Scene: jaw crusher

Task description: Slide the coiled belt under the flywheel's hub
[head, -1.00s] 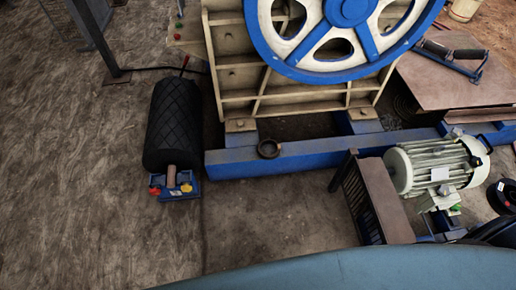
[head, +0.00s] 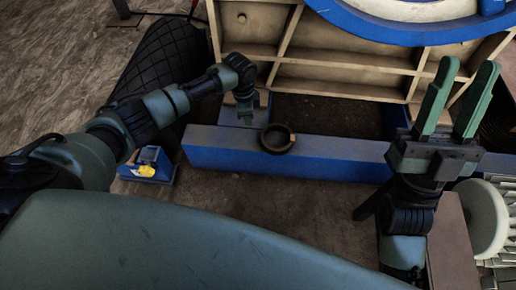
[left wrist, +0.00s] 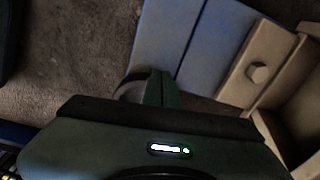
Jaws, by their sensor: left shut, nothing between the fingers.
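The coiled belt, a small dark ring (head: 277,139), lies flat on the blue beam in the head view. A dark curved edge beside my fingers in the left wrist view may be part of it. My left gripper (head: 245,113) is shut and empty, pointing down just left of the ring; its fingers also show in the left wrist view (left wrist: 161,86). I cannot tell whether they touch the ring. My right gripper (head: 466,72) is open and empty at the right, fingers pointing up. The blue-rimmed flywheel (head: 385,30) is at the top right; its hub is out of view.
The blue beam (head: 330,152) runs below the cream ribbed frame (head: 345,52). A large black roll (head: 150,65) stands at the left, partly behind my left arm. A motor (head: 480,220) is at the lower right. Dark floor is open below the beam.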

